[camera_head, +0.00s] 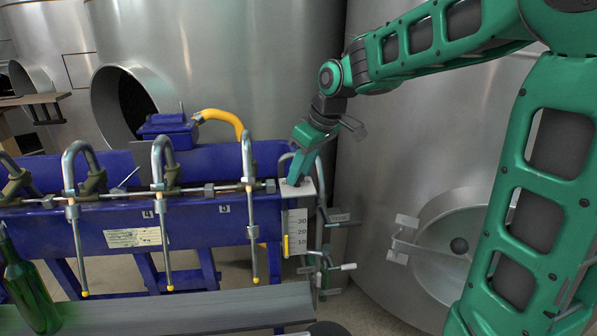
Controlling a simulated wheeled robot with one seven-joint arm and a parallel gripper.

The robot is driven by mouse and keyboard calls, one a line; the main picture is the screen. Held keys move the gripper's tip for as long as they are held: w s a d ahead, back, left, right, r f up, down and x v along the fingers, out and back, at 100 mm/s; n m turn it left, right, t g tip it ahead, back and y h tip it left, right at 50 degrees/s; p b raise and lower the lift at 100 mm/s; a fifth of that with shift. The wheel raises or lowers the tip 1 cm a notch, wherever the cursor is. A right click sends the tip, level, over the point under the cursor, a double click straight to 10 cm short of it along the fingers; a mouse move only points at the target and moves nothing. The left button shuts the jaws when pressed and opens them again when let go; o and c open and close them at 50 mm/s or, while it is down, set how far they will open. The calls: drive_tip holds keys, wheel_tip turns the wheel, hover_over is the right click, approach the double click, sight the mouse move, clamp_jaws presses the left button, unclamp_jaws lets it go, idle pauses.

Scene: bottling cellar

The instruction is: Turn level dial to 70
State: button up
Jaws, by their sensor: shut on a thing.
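My green gripper (294,181) points down at the top of a white block at the right end of the blue filling machine (203,236). It is shut on the level dial, which the fingers hide almost wholly. Below the block hangs a white scale plate (297,228) with the numbers 30, 20 and 10 from top to bottom. A yellow marker (286,245) stands at the left edge of the plate, low down near the 10. The dial's own setting cannot be read.
Curved metal filling spouts (164,205) line the machine to the left of my gripper. A green bottle (30,290) stands at the lower left by a grey ledge (190,310). A yellow hose (222,117) rises behind. Large steel tanks (420,160) stand close behind and right.

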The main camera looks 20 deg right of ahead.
drive_tip(key=m, duration=0.2)
drive_tip(key=m+h, duration=0.1)
drive_tip(key=m+t+h, duration=0.1)
drive_tip(key=m, duration=0.1)
drive_tip(key=shift+a+m, duration=0.25)
drive_tip(key=shift+m, duration=0.05)
drive_tip(key=m+h, duration=0.1)
drive_tip(key=m, duration=0.2)
drive_tip(key=m+h, duration=0.1)
drive_tip(key=m, duration=0.1)
drive_tip(key=shift+a+m+g, duration=0.2)
drive_tip(key=shift+m+g, duration=0.1)
drive_tip(key=shift+m, duration=0.1)
drive_tip(key=o, duration=1)
drive_tip(key=shift+o, duration=0.2)
drive_tip(key=v, duration=1)
drive_tip(key=shift+a+r, duration=0.25)
drive_tip(key=shift+r, duration=0.1)
